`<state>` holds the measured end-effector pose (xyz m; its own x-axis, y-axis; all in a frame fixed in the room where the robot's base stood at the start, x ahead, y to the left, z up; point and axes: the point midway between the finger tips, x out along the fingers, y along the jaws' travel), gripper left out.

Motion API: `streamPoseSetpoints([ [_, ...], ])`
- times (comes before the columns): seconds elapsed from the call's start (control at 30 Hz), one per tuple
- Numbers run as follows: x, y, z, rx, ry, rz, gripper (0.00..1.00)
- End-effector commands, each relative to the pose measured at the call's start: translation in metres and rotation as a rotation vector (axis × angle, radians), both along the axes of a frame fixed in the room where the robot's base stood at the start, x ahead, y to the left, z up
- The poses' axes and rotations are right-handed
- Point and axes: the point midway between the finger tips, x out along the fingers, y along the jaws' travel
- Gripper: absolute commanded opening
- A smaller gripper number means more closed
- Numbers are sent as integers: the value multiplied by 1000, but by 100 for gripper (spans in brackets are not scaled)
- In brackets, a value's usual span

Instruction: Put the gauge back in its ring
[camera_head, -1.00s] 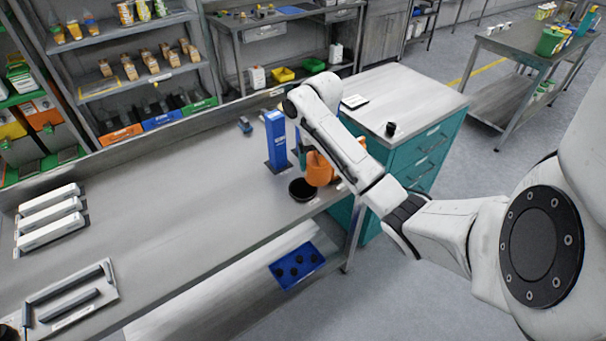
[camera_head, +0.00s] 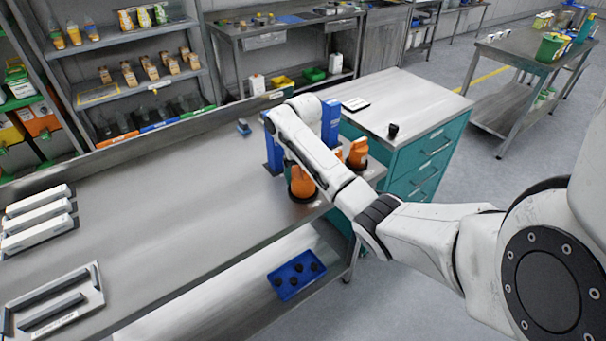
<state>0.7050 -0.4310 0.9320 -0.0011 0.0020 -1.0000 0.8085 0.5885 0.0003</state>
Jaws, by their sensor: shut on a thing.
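An orange piece (camera_head: 301,184), which I take to be the gauge, is at the near end of the bench, by the foot of a blue post (camera_head: 272,148). It is over a round black ring (camera_head: 304,198) near the bench's front edge. I cannot tell whether it is seated in the ring or just above it. My gripper (camera_head: 291,164) is at the orange piece's top and shut on it; my white forearm hides most of the fingers.
A second blue post (camera_head: 331,118) and another orange piece (camera_head: 358,152) on a dark base stand to the right, behind my forearm. A teal cabinet (camera_head: 425,160) adjoins the bench (camera_head: 170,215). A blue bin (camera_head: 297,275) lies below. The bench's middle is clear.

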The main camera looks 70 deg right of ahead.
Motion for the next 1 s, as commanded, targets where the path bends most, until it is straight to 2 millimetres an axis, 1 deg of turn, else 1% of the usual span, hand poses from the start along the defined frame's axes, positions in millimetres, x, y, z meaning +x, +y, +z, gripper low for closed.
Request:
streamPoseSetpoints([
  [0.13,0,-1,-6,-2,-2,-1,39],
  [0.47,0,-1,-11,-2,-1,-1,39],
  [0.5,0,-1,-11,-1,-1,-1,83],
  [0.67,0,0,-11,-1,-1,-1,99],
  [0.7,0,0,-11,-1,-1,-1,100],
  [0.9,0,-1,-10,-2,-1,-1,100],
  [1.0,0,-1,-5,-2,-3,-1,100],
])
